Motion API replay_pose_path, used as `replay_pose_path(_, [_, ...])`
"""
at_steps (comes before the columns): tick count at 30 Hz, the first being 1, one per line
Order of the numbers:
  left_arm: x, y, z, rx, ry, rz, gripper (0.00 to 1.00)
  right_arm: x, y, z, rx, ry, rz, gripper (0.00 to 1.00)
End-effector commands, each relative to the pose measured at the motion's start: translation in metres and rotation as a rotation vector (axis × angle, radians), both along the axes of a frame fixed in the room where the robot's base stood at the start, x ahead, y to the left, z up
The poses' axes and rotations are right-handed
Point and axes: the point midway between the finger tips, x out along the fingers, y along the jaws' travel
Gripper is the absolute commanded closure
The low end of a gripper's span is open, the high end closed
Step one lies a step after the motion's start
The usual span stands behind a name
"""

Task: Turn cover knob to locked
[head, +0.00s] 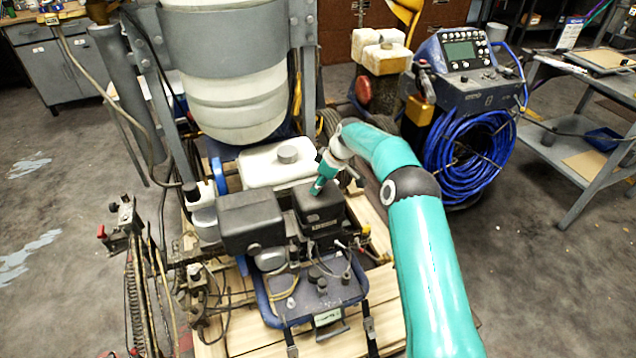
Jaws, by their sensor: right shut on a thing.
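My right arm comes in from the lower right, and its gripper (318,188) is at the top of a black engine cover (322,212) in the middle of the line striper. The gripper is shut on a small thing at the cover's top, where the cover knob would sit. The gripper hides the knob, so I cannot see its shape or which way it is turned. The cover sits in place on the engine. My left gripper is not in view.
A white tank with a grey cap (288,155) stands just behind the cover. A second dark box (250,220) is beside it on the left. A large white drum (232,105) rises behind. A blue hose coil (468,155) hangs at right. Open floor lies at left.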

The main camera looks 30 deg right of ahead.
Motion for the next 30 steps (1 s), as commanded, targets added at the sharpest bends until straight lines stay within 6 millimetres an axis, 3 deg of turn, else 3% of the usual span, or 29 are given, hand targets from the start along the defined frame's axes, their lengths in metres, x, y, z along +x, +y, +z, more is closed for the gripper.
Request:
replay_pose_path(21, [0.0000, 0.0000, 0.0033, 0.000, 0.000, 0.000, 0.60, 0.0022, -0.0012, 0.0019, -0.005, -0.007, 0.093, 0.98])
replay_pose_path(22, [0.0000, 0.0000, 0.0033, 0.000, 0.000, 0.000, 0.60, 0.0022, -0.0012, 0.0019, -0.005, -0.007, 0.093, 0.62])
replay_pose_path(26, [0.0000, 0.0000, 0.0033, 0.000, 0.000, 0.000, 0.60, 0.0018, -0.0012, 0.0015, -0.004, -0.006, 0.093, 0.40])
replay_pose_path(30, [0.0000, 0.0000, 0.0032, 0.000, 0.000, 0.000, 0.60, 0.0014, -0.0009, 0.0009, -0.003, -0.003, 0.094, 0.38])
